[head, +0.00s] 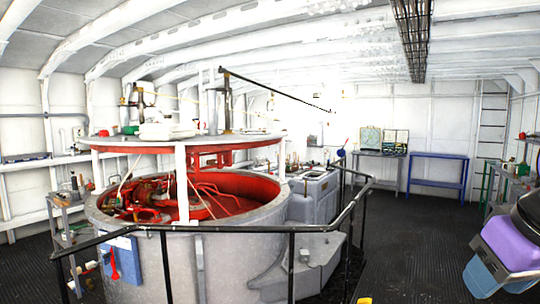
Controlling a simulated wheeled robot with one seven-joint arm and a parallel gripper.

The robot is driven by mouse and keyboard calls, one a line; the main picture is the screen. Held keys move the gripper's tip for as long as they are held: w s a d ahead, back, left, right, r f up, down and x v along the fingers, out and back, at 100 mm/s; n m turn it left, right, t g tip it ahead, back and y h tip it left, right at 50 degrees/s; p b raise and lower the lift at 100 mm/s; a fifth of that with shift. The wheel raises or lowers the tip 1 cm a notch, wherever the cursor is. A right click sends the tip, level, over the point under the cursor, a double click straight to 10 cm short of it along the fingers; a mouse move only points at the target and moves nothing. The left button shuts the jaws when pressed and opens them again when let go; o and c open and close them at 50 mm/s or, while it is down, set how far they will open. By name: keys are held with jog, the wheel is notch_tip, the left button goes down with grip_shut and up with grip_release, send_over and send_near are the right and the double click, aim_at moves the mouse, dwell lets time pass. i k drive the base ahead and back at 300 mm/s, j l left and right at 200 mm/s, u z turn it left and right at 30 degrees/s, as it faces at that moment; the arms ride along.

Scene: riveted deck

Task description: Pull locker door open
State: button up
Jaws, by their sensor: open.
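No locker or locker door can be made out for certain in the head view. A blue panel (122,260) with a red handle-like part (114,264) is at the lower left, by the side of the large grey round tank; I cannot tell whether it is a door. A grey boxy unit (314,197) stands behind the tank at its right, with no open door visible on it. I do not see the jaws of my gripper in this view.
A grey round tank (232,264) with red machinery inside fills the left and middle. A black railing (292,262) runs around it. A blue bench (437,170) and a grey table (377,157) stand at the far wall. Dark floor (418,225) is clear at the right.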

aim_at(271, 151)
jog(key=i+l+z, duration=0.9)
jog(key=i+z, duration=0.5)
jog(key=i, duration=0.8)
jog(key=i+l+u, duration=0.1)
jog(key=i, duration=0.7)
jog(key=i+l+u, duration=0.15)
jog(key=i, duration=1.55)
jog(key=i+u, duration=0.2)
jog(key=i, duration=0.7)
jog(key=i+u, duration=0.25)
jog(key=i, duration=0.6)
jog(key=i+z, duration=0.2)
jog(key=i, duration=0.7)
jog(key=i+j+z, duration=0.2)
jog(key=i, duration=0.7)
jog(key=i+u, duration=0.3)
jog(key=i, duration=0.3)
jog(key=i+l+u, duration=0.1)
jog(key=i+u, duration=0.15)
jog(key=i, duration=0.3)
jog(key=i+l+u, duration=0.3)
jog(key=i, duration=0.25)
jog(key=i+j, duration=0.15)
jog(key=i, duration=0.55)
jog(key=i+j+u, duration=0.1)
jog(key=i, duration=0.65)
jog(key=i+j, duration=0.15)
jog(key=i, duration=0.55)
